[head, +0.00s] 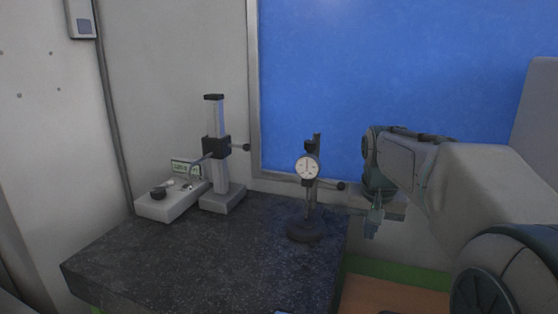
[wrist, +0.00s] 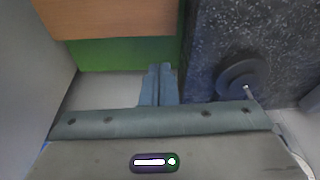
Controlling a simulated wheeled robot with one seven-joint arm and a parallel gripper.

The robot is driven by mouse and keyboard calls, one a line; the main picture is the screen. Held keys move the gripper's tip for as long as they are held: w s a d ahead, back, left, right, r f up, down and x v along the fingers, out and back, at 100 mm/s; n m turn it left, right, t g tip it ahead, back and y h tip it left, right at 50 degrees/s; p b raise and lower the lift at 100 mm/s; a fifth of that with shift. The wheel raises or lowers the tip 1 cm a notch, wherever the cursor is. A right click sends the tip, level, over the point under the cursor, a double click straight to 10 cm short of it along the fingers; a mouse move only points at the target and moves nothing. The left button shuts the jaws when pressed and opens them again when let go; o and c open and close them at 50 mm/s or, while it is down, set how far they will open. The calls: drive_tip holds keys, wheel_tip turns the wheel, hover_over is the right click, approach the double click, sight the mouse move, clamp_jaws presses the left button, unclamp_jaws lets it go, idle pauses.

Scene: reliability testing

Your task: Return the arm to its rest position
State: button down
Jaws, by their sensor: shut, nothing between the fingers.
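My gripper (head: 373,222) is at the right of the head view, past the right edge of the dark granite slab, with its fingers pointing down. It is shut and empty. In the wrist view the closed fingers (wrist: 158,84) show at the centre, above a strip of pale floor and beside the slab. My arm (head: 440,185) reaches in from the right side of the head view, bent at the wrist. A dial gauge on a stand (head: 307,170) stands close to the left of my gripper; I cannot tell the exact gap.
The granite slab (head: 200,265) has a height gauge (head: 217,160) and a small grey instrument (head: 172,203) at its back left. The dial gauge's round base (wrist: 240,78) shows in the wrist view. A wooden top (head: 385,296) with a green edge lies at the lower right. A blue panel (head: 400,70) stands behind.

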drive_tip(key=s+a+f+n, duration=0.2)
drive_tip(key=s+f, duration=0.3)
drive_tip(key=s, duration=0.4)
drive_tip(key=s+a+f+n, duration=0.2)
drive_tip(key=s+a+f, duration=0.3)
drive_tip(key=s, duration=0.5)
drive_tip(key=shift+s+f+t+y, duration=0.2)
drive_tip(key=shift+s+t+y, duration=0.1)
drive_tip(key=shift+y, duration=0.1)
